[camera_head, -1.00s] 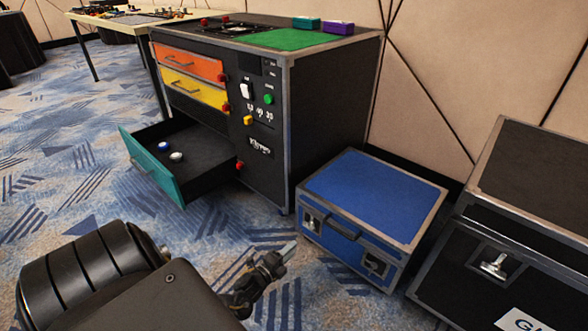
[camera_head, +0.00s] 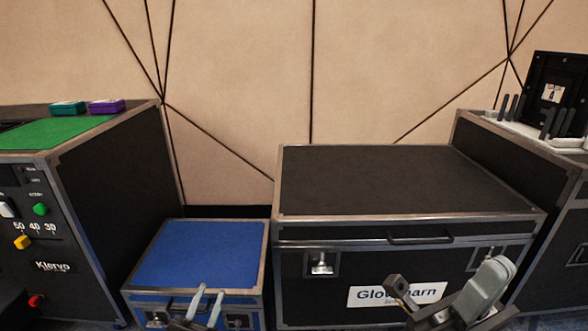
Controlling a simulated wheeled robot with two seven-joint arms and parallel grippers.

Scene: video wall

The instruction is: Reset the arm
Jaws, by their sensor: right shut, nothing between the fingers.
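My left gripper (camera_head: 210,291) is low in the head view, in front of the blue case. Its two pale fingers point up and stand a little apart, with nothing seen between them. My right gripper (camera_head: 397,287) is low right of centre, in front of the large black case. It is shut and empty. Its wrist and a grey link show beside it, and the lower parts of both arms are cut off by the bottom edge.
A blue-topped case (camera_head: 205,250) stands beside a large black case (camera_head: 400,180). A black cabinet (camera_head: 125,190) with a green mat (camera_head: 55,133) and two small boxes is at left. Another black unit (camera_head: 545,215) holding equipment is at right. A beige wall is behind.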

